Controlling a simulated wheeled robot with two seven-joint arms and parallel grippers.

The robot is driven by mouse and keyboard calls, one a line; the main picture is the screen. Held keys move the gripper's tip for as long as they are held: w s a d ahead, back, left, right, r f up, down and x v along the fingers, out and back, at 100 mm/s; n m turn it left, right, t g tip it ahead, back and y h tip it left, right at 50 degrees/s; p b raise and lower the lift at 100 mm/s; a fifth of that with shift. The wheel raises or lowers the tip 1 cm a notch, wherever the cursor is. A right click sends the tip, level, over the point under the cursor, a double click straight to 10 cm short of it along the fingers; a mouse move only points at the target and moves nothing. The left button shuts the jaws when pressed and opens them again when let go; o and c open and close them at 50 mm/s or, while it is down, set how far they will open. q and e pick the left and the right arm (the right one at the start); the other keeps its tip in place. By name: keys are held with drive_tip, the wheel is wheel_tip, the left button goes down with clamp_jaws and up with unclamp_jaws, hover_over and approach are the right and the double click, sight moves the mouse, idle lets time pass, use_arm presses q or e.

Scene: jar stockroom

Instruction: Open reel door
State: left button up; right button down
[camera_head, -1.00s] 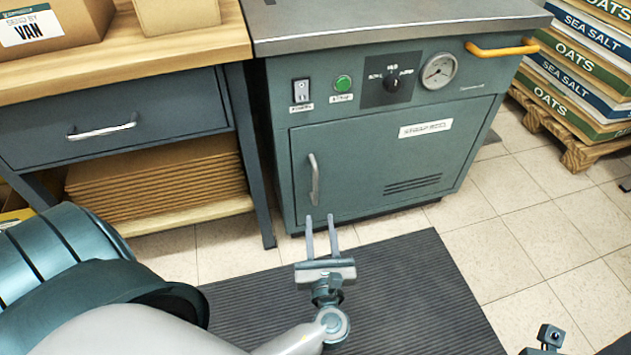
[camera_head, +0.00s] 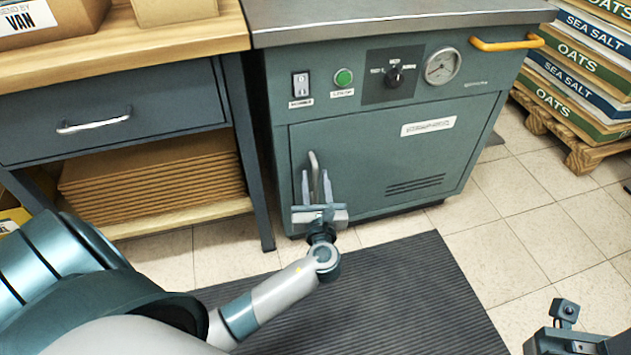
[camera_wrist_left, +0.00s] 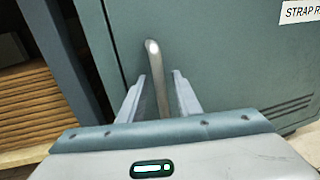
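The reel door (camera_head: 390,163) is the teal front panel of the cabinet and looks closed. Its vertical grey handle (camera_head: 314,170) is at the door's left side. My left gripper (camera_head: 316,177) is open at the handle, with one finger on each side of it. In the left wrist view the handle (camera_wrist_left: 157,75) rises between the two open fingers (camera_wrist_left: 154,92); I cannot tell whether either finger touches it. The handle's lower part is hidden by the gripper. My right arm shows at the bottom right of the head view, but its fingers do not show clearly.
A workbench with a drawer (camera_head: 110,112) and stacked cardboard (camera_head: 155,180) stands to the left. A yellow rail (camera_head: 507,43) sticks out at the cabinet's upper right. A pallet (camera_head: 575,145) with stacked sacks is at the right.

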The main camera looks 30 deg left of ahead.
use_arm(q)
drive_tip(key=shift+w+a, duration=0.1)
drive_tip(key=shift+c, duration=0.7)
clamp_jaws()
